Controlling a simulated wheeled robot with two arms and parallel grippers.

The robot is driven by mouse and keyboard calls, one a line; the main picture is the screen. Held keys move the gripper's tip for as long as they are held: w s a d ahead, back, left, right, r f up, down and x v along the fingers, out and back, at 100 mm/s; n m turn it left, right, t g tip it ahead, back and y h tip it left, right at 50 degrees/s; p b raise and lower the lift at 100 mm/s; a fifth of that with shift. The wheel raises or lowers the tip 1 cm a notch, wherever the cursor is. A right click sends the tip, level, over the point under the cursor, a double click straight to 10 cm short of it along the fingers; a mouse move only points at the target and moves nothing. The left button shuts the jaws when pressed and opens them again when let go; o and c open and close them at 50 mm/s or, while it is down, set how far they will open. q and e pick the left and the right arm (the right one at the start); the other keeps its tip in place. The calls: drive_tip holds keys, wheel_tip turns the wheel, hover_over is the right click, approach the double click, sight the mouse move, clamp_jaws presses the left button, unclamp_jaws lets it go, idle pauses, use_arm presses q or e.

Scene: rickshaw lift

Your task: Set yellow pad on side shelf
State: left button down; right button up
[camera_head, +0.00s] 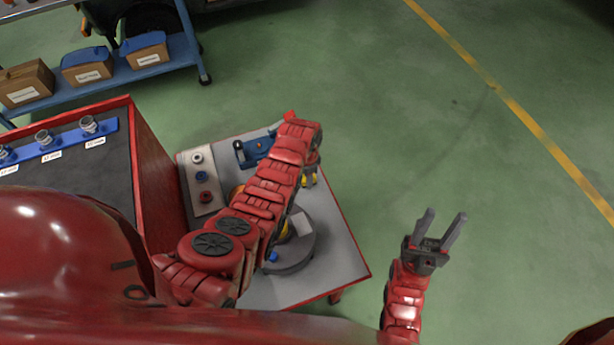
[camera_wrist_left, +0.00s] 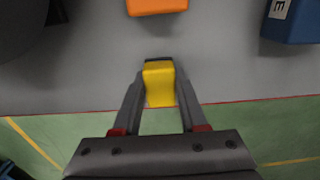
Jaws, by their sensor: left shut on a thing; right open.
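The yellow pad (camera_wrist_left: 160,85) is between the fingers of my left gripper (camera_wrist_left: 158,98) in the left wrist view. The gripper is shut on it near the red edge of a grey surface (camera_wrist_left: 225,85). In the head view my left gripper (camera_head: 309,178) is partly hidden by my arm, with a bit of yellow showing. It is over the right side of the grey, red-edged side shelf (camera_head: 335,262). I cannot tell whether the pad touches the surface. My right gripper (camera_head: 438,232) is open and empty over the green floor, right of the shelf.
A round dark-grey base (camera_head: 292,252), a blue clamp-like tool (camera_head: 255,150) and a pale panel with knobs (camera_head: 202,182) are on the shelf. An orange thing (camera_wrist_left: 157,5) and a blue block (camera_wrist_left: 293,22) lie beyond the pad. A red-sided bench (camera_head: 160,165) stands left.

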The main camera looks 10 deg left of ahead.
use_arm(q)
drive_tip(key=shift+c, duration=2.2)
unclamp_jaws()
drive_tip(key=shift+f, duration=0.1)
wheel_tip(320, 180, up, 12)
